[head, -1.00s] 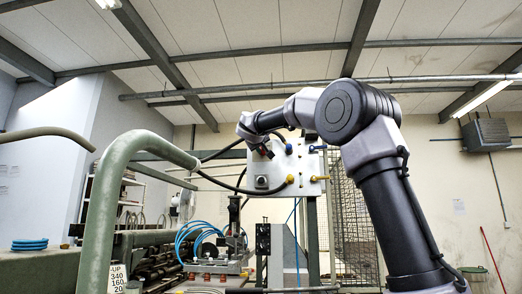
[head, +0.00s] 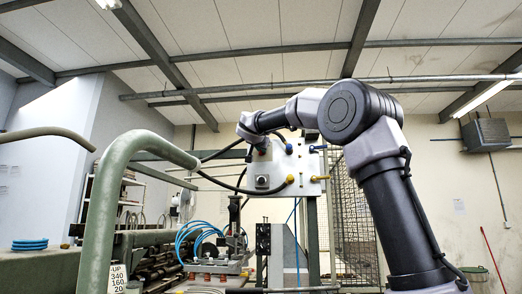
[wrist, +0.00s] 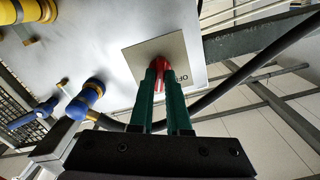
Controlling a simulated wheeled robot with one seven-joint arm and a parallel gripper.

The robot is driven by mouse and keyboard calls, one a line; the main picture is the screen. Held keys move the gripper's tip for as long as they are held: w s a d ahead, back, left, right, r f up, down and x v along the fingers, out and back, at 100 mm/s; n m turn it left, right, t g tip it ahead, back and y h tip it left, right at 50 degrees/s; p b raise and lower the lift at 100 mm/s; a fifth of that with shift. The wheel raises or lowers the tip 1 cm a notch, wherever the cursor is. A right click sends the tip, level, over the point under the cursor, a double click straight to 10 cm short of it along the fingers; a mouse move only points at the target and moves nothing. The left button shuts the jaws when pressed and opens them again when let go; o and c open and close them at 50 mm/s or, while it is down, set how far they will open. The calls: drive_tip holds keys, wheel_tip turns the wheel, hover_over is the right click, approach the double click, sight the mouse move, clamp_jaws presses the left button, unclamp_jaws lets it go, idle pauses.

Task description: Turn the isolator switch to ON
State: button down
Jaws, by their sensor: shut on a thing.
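The isolator switch has a red handle (wrist: 160,64) on a square grey plate (wrist: 148,48), fixed to the pale panel. Part of a printed label reading OFF shows on the plate beside the handle. My gripper (wrist: 160,78) has its two green fingers shut on the red handle, which is mostly hidden between the fingertips. In the head view my gripper (head: 263,149) is at the upper left of the panel (head: 308,172); the handle is too small and covered there to tell its angle.
Blue fittings (wrist: 90,92) and yellow fittings (wrist: 45,12) stick out of the panel beside my gripper. A black cable (wrist: 240,75) passes close to it. A green tubular rail (head: 105,190) stands at the left, with blue hoses (head: 190,238) below the panel.

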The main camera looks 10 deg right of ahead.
drive_tip(key=shift+m, duration=2.2)
drive_tip(key=c, duration=0.9)
unclamp_jaws()
drive_tip(key=v, duration=1)
drive_tip(key=shift+s+a, duration=0.15)
drive_tip(key=shift+s, duration=0.25)
